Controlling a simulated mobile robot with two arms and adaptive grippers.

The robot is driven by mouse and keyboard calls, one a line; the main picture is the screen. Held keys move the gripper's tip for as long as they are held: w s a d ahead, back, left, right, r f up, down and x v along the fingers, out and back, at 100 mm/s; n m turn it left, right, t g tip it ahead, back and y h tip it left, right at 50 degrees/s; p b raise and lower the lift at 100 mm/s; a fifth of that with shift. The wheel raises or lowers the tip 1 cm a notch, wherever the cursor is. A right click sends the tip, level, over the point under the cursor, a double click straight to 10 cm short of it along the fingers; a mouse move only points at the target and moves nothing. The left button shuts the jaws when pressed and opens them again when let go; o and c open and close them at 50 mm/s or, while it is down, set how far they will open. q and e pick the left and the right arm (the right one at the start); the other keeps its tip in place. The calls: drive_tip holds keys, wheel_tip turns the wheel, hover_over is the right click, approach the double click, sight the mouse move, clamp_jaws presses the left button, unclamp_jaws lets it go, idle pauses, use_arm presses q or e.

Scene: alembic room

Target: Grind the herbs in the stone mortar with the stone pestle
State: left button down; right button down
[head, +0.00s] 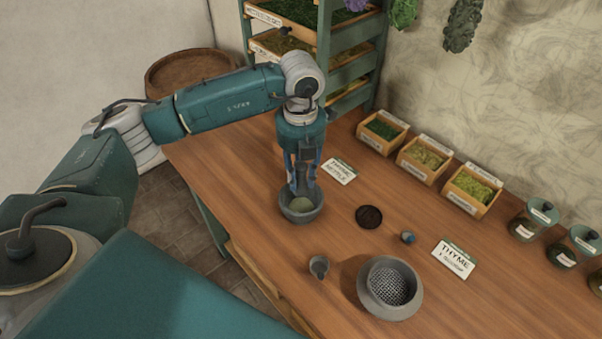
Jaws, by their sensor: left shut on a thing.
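The stone mortar (301,218), a small dark grey bowl, stands on the wooden table, with pale green herbs (302,204) showing inside. My left gripper (303,190) points straight down over the mortar, its fingertips at or just inside the rim. It is shut on what looks like the stone pestle, which is mostly hidden between the fingers. I cannot tell whether the pestle's lower end touches the herbs. My right gripper is not in view.
A larger grey pot with a mesh top (390,287), a small grey cup (319,267), a dark round disc (369,216) and a small blue-topped item (408,237) stand nearby. Label cards (453,258), herb boxes (383,131) and jars (533,220) lie right. A shelf (352,68) rises behind.

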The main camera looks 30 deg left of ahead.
sight(301, 165)
use_arm(q)
drive_tip(key=shift+f+b, duration=1.55)
drive_tip(key=shift+f, duration=0.7)
drive_tip(key=shift+f+b, duration=0.95)
drive_tip(key=shift+f, duration=0.25)
drive_tip(key=shift+f, duration=0.2)
drive_tip(key=c, duration=1.3)
unclamp_jaws()
drive_tip(key=shift+c, duration=0.2)
wheel_tip(301, 165, up, 12)
